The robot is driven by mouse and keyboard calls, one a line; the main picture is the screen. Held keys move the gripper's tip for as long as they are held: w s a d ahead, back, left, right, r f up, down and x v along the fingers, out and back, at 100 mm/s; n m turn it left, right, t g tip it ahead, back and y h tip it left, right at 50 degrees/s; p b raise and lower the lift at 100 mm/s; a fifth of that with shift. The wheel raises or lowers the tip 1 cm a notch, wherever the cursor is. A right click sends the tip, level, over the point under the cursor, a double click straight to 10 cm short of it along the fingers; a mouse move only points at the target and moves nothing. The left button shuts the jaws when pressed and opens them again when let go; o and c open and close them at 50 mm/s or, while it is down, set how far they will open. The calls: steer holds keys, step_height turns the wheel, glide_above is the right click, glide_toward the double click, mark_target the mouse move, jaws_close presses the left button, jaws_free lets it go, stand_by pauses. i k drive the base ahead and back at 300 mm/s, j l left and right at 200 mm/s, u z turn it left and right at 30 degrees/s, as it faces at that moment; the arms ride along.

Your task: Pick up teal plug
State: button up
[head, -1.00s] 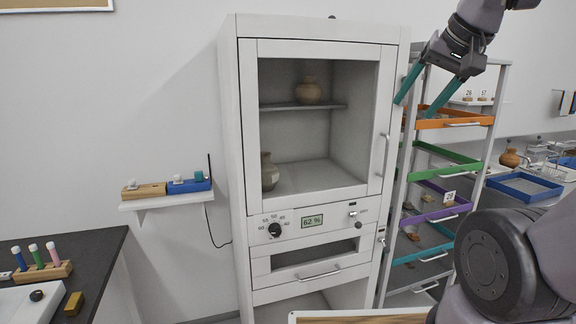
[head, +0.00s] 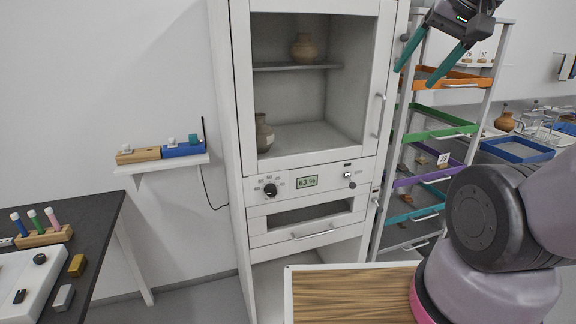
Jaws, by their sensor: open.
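I cannot make out a teal plug for certain in the head view. My gripper (head: 414,78) is at the top right, in front of the cabinet's right edge and the tray rack. Its two teal fingers are apart and nothing shows between them. A wall shelf (head: 165,163) at left holds a wooden block (head: 138,156) and a blue block (head: 184,150). Each carries a small pale piece, too small to identify.
A white cabinet (head: 315,172) with two pots inside stands in the middle, its display reading 63 %. A rack (head: 484,110) with coloured trays is at right. A wood-topped surface (head: 350,295) is at the front. The dark bench (head: 95,225) holds a white panel and small blocks.

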mark_target(193, 138)
steer(key=u, duration=1.3)
steer(key=i+j+z, duration=0.55)
steer(key=i+j, duration=0.2)
steer(key=i+j+z, duration=0.25)
steer(key=j, duration=0.25)
steer(key=i+j+z, duration=0.3)
steer(key=j, duration=0.2)
